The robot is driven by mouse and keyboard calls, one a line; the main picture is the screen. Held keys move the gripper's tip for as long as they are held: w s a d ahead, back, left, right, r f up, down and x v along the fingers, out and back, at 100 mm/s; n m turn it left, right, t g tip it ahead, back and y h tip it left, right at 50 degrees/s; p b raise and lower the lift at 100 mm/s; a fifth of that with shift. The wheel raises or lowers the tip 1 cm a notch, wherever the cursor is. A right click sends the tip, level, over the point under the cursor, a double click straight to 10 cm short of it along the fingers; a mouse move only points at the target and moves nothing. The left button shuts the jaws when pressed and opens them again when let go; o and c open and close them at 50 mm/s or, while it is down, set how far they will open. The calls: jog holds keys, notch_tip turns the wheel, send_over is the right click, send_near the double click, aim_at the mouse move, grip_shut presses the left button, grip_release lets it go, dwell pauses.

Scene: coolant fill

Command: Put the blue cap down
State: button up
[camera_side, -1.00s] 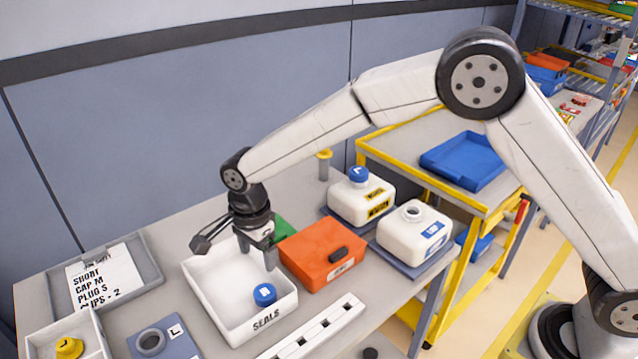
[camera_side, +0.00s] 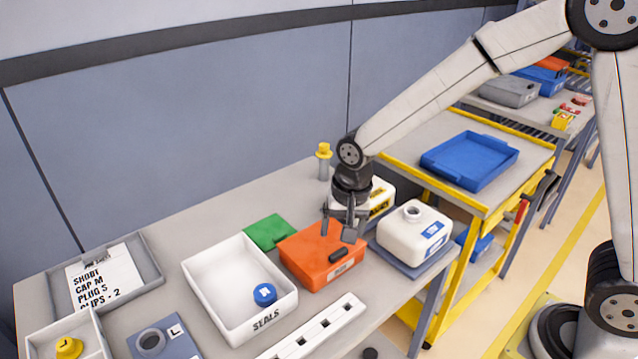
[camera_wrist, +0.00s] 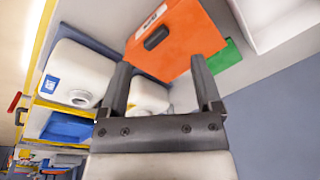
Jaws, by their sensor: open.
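The blue cap (camera_side: 264,294) lies in the white tray marked SEALS (camera_side: 225,285), near its front right corner. My gripper (camera_side: 339,232) is open and empty, above the orange box (camera_side: 318,255) and to the right of the tray. In the wrist view my two fingers (camera_wrist: 160,85) stand apart with nothing held between them. The orange box (camera_wrist: 175,40) shows beyond the fingertips. The cap is not visible in the wrist view, where only part of the white tray (camera_wrist: 275,20) shows.
A white open-necked bottle (camera_side: 413,230) stands right of the orange box. A second white bottle (camera_side: 382,195) is partly hidden behind my gripper. A green piece (camera_side: 268,231) lies behind the tray. A white slotted strip (camera_side: 318,328) lies in front. A yellow-topped post (camera_side: 324,160) stands at the back.

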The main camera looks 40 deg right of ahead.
jog(key=s+d+n+t, duration=0.1)
jog(key=s+d+n, duration=0.6)
jog(key=s, duration=0.4)
jog(key=shift+s+d+f, duration=0.25)
jog(key=shift+s+d, duration=0.1)
jog(key=shift+d, duration=0.55)
